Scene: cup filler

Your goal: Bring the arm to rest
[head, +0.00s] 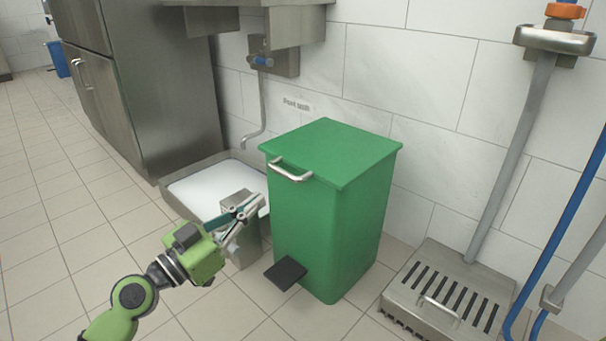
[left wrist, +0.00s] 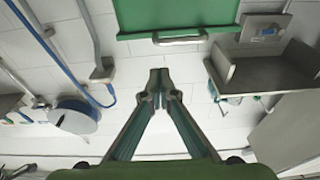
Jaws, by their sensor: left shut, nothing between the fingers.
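My left arm, green and dark grey, comes in from the lower left in the head view. Its gripper (head: 256,204) is shut and empty, in front of the left side of the green bin (head: 325,220). In this view the fingertips overlap the bin's left edge; I cannot tell whether they touch it. In the left wrist view the two fingers of the gripper (left wrist: 160,82) meet at their tips with nothing between them. My right gripper is not in view.
The bin has a metal handle (head: 290,171) and a black pedal (head: 286,273). A low white-floored basin (head: 195,190) stands behind the gripper, under a wall tap (head: 262,62). A slotted metal unit (head: 450,295) is at right. Tiled floor at left is clear.

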